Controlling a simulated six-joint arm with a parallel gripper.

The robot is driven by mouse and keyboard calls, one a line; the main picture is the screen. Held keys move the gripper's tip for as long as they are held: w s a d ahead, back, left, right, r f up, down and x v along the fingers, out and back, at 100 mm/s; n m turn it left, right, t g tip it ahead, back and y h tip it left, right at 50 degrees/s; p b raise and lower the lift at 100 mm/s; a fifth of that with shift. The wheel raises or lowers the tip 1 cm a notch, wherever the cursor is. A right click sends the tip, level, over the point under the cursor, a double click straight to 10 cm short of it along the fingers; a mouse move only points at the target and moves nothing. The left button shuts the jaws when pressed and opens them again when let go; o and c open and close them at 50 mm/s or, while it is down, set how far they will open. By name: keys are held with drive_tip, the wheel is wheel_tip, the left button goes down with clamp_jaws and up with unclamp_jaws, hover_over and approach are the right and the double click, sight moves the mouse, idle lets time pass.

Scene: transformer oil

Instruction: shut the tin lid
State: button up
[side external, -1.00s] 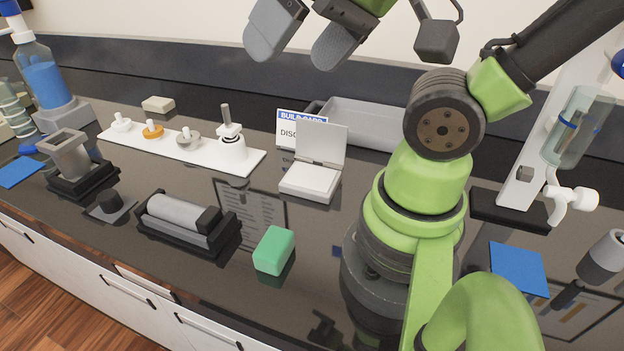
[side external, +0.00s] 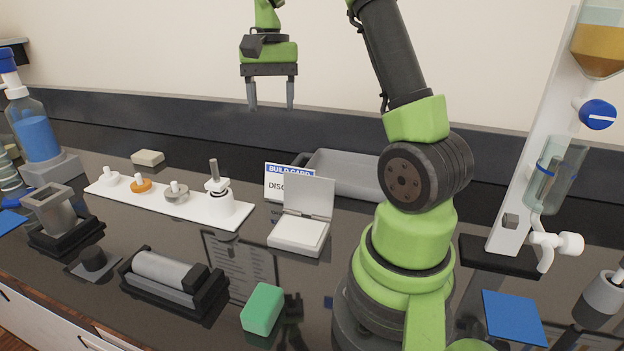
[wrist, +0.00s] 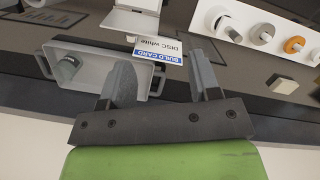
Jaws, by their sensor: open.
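The white tin (side external: 299,234) stands on the dark bench with its lid (side external: 308,196) raised, standing up from the rear edge. In the wrist view the tin's raised lid (wrist: 132,21) shows at the top, left of centre. My gripper (side external: 270,106) is open and empty, high above the back of the bench, behind and above the tin. Its two fingers point down, well apart from the tin. In the wrist view my gripper (wrist: 164,80) has its fingers spread, with nothing between them but the view of the bench.
A build card (side external: 289,183) stands right behind the tin, by a grey tray (side external: 345,172). A white strip (side external: 130,200) with several parts lies left. A green block (side external: 262,309) lies in front. A glass apparatus (side external: 560,180) stands right.

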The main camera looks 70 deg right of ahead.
sight(312, 178)
drive_tip(key=s+d+f+m+y, duration=0.1)
drive_tip(key=d+f, duration=0.2)
drive_tip(key=s+d+f+m+g+y, duration=0.1)
drive_tip(key=d+f+m, duration=0.1)
drive_tip(key=d+f, duration=0.1)
drive_tip(key=s+d+f+m, duration=0.1)
drive_tip(key=d+f, duration=0.2)
drive_tip(key=shift+s+d+f+m+g+y, duration=0.2)
drive_tip(key=shift+f+m+g+y, duration=0.1)
drive_tip(key=shift+f+g+y, duration=0.1)
drive_tip(key=shift+s+f, duration=0.15)
drive_tip(key=shift+f, duration=0.05)
drive_tip(key=x, duration=0.9)
drive_tip(key=shift+s+a+f, duration=0.1)
drive_tip(key=shift+a+f, duration=0.05)
drive_tip(key=shift+f, duration=0.15)
drive_tip(key=shift+r, duration=0.1)
clamp_jaws()
